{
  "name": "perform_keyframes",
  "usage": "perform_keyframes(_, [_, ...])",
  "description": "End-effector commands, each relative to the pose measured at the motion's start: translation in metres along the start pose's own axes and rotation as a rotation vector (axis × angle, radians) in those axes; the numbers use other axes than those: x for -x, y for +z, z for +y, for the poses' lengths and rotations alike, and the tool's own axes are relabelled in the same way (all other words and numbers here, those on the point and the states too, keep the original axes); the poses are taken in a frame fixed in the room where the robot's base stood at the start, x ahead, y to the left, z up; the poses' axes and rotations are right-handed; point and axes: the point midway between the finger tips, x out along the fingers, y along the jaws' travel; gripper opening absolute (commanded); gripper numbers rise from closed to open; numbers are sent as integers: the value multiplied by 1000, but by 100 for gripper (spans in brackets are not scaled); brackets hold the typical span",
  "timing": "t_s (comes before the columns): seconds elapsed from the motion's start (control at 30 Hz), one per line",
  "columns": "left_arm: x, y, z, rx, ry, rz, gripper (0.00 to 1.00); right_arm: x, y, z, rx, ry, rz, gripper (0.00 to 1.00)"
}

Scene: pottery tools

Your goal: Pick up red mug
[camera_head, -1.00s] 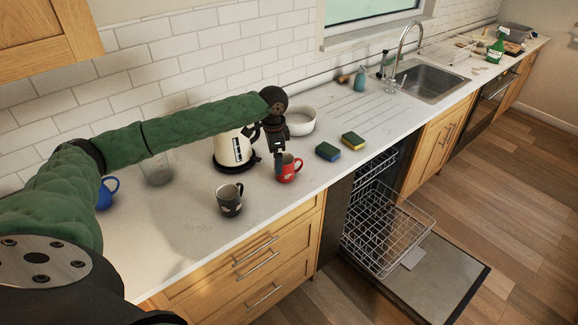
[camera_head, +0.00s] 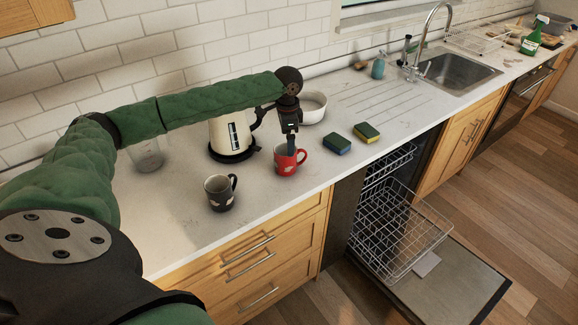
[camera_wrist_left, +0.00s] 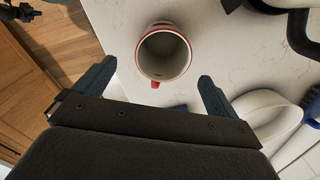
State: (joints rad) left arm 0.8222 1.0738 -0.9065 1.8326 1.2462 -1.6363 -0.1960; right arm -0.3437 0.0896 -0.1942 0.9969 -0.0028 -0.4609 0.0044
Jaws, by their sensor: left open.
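The red mug (camera_head: 286,160) stands upright on the worktop, with its handle to the right in the head view. In the left wrist view the red mug (camera_wrist_left: 164,54) is seen from above, empty with a pale inside, its handle towards my gripper. My left gripper (camera_head: 291,148) hangs over the mug in the head view.
A dark mug (camera_head: 221,193) stands front left of the red one. A cream kettle (camera_head: 231,136) and a white bowl (camera_head: 313,107) are behind. Two sponges (camera_head: 337,145) (camera_head: 367,132) lie to the right. The dishwasher (camera_head: 405,235) is open below the worktop (camera_head: 185,225).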

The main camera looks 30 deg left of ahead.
Motion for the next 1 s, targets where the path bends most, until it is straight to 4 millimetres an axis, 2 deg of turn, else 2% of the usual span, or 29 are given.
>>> perform_keyframes(0.03, [-11, 0, 0, 0, 0, 0, 96, -6, -8, 0, 0, 0, 7, 0])
perform_keyframes(0.13, [-17, 0, 0, 0, 0, 0, 96, -4, -20, 0, -1, 0, 15, 0])
perform_keyframes(0.3, [-25, 0, 0, 1, 1, 0, 96, -1, -21, 1, 0, 1, 15, 0])
perform_keyframes(0.6, [-46, 0, -1, 1, 1, -1, 96, -4, 1, 2, 2, 2, 5, 0])
perform_keyframes(1.0, [-84, 0, -5, 0, 1, -1, 96, -4, 65, 0, 3, -1, -39, 0])
